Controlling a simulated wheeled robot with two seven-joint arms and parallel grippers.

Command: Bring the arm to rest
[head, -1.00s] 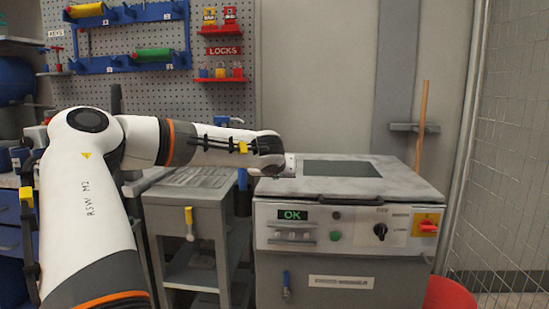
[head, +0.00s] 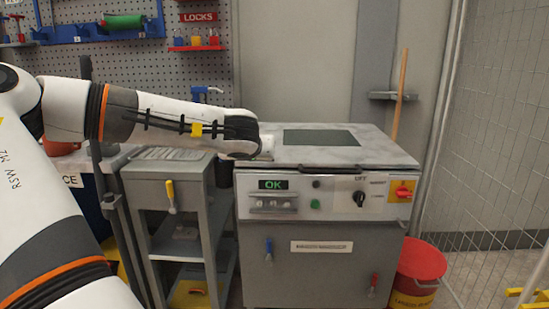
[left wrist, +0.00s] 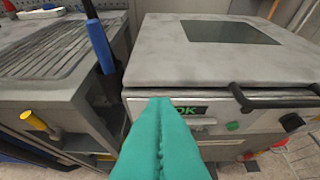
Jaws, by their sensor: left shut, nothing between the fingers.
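My left arm reaches in from the left in the head view, and its wrist (head: 240,135) is beside the top left corner of the roller coater (head: 335,245). In the left wrist view my left gripper (left wrist: 160,104) shows as two teal fingers pressed together with a seam between them, empty. Its tips appear in front of the machine's front edge, near the lit OK display (left wrist: 188,110). I cannot tell whether they touch it. In the head view the fingers are hidden behind the wrist. My right gripper is in neither view.
A grey cart (head: 180,215) with a yellow handle stands left of the machine. A red bucket (head: 418,270) stands on the floor at its right, by a wire mesh fence (head: 495,140). A pegboard (head: 120,60) with locks hangs behind. A bar handle (left wrist: 270,100) sticks out from the machine's front.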

